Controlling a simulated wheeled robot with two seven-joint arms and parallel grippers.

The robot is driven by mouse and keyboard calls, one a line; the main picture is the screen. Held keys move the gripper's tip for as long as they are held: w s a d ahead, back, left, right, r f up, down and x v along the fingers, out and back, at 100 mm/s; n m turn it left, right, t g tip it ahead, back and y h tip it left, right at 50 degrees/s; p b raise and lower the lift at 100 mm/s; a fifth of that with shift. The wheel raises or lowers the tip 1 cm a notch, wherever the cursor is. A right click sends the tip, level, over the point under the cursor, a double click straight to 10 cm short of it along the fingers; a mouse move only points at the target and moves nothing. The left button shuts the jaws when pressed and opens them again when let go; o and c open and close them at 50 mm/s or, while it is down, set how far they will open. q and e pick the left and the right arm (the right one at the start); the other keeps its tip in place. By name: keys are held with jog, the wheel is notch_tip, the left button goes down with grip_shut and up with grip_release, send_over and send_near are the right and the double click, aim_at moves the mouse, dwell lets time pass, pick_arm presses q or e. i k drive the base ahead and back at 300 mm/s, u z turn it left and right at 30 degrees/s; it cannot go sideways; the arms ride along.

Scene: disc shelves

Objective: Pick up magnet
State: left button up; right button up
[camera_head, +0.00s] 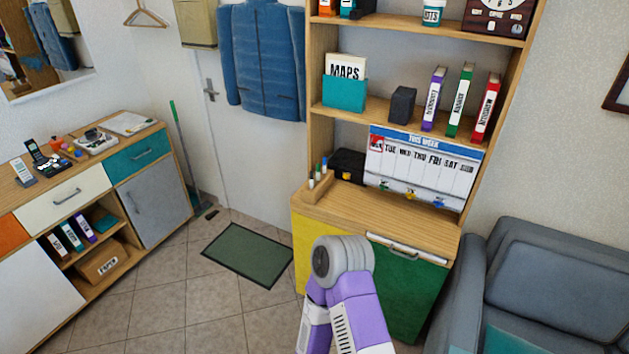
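A weekly planner board (423,168) headed "THIS WEEK" stands upright on the wooden cabinet top, against the shelf's back. A small red-and-white piece (376,143) is at its upper left, under the blue header. Neither of my grippers shows. A purple, white and grey link of my own arm rises in front of the cabinet.
A pen holder (318,184) and a black box (348,166) stand left of the board. Books (460,100) and a dark box (402,105) fill the shelf above. The wooden top (385,209) before the board is clear. A grey armchair (550,290) stands right.

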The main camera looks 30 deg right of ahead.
aim_at(383, 183)
jog(key=u, duration=0.2)
jog(key=i, duration=3.05)
jog(key=z, duration=1.25)
